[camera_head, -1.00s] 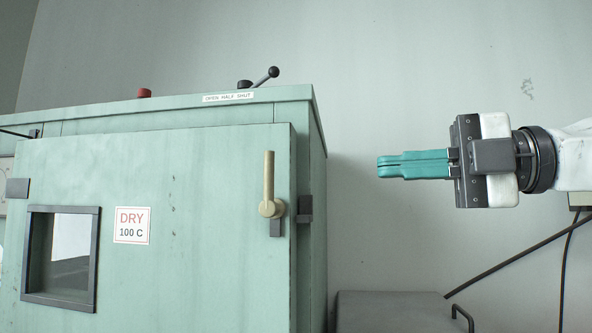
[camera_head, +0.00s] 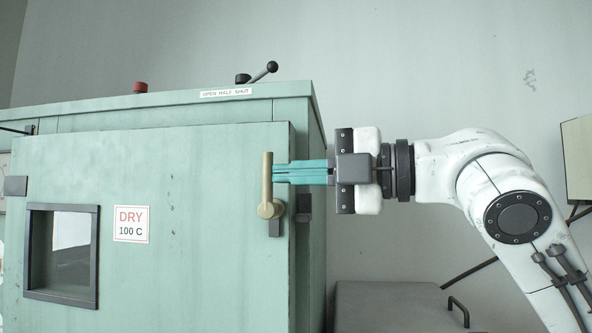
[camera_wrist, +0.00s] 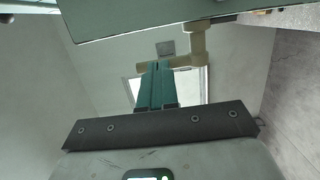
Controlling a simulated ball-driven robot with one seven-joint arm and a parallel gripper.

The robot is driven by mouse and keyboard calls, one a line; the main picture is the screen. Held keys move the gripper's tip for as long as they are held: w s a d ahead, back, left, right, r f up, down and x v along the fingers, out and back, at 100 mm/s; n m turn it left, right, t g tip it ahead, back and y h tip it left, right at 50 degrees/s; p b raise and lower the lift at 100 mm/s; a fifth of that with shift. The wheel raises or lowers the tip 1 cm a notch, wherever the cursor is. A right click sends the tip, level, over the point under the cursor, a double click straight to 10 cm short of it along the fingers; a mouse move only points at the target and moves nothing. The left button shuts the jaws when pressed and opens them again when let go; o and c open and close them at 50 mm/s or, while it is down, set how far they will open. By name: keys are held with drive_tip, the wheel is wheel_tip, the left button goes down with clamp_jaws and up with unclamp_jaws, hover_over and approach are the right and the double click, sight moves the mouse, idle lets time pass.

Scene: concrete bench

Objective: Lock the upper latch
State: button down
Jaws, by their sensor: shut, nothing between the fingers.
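The upper latch (camera_head: 267,185) is a beige lever on the right side of the green cabinet door (camera_head: 190,190). Its handle points straight up from a round hub. My gripper (camera_head: 276,172) has its teal fingers shut and empty, pointing left. In the head view its tips are right at the handle's right side, at about mid-height; whether they touch cannot be told. In the wrist view the latch (camera_wrist: 197,42) shows as a beige bent lever, with the teal fingertips (camera_wrist: 156,68) close beside the end of its handle. A dark keeper (camera_head: 304,208) is on the cabinet frame.
The cabinet top carries a black-knobbed lever (camera_head: 262,72) and a red cap (camera_head: 141,87). The door has a dark-framed window (camera_head: 62,255) and a DRY 100 C label (camera_head: 131,224). A grey box (camera_head: 390,305) with a handle stands low at right. Open space lies right of the cabinet.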

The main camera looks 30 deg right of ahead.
sight(268, 163)
drive_tip(key=shift+r, duration=0.1)
drive_tip(key=g+h+p, duration=0.1)
drive_tip(key=p, duration=0.1)
drive_tip(key=a+r+g+p, duration=0.1)
drive_tip(key=p, duration=0.2)
drive_tip(key=shift+w+r+n+h, duration=0.3)
drive_tip(key=shift+w+h, duration=0.05)
drive_tip(key=shift+h, duration=0.05)
drive_tip(key=shift+w+a+g+h+p, duration=0.25)
drive_tip(key=shift+a+g+h+p, duration=0.3)
drive_tip(key=shift+p, duration=0.55)
drive_tip(key=shift+w+a+f+p, duration=0.15)
drive_tip(key=shift+w+a+p, duration=0.15)
drive_tip(key=shift+p, duration=0.05)
drive_tip(key=shift+a+x, duration=0.3)
drive_tip(key=shift+x, duration=1.3)
drive_tip(key=shift+w+a+f+b, duration=0.5)
drive_tip(key=shift+a+f+b, duration=0.15)
drive_tip(key=shift+a, duration=0.15)
drive_tip(key=shift+a, duration=0.1)
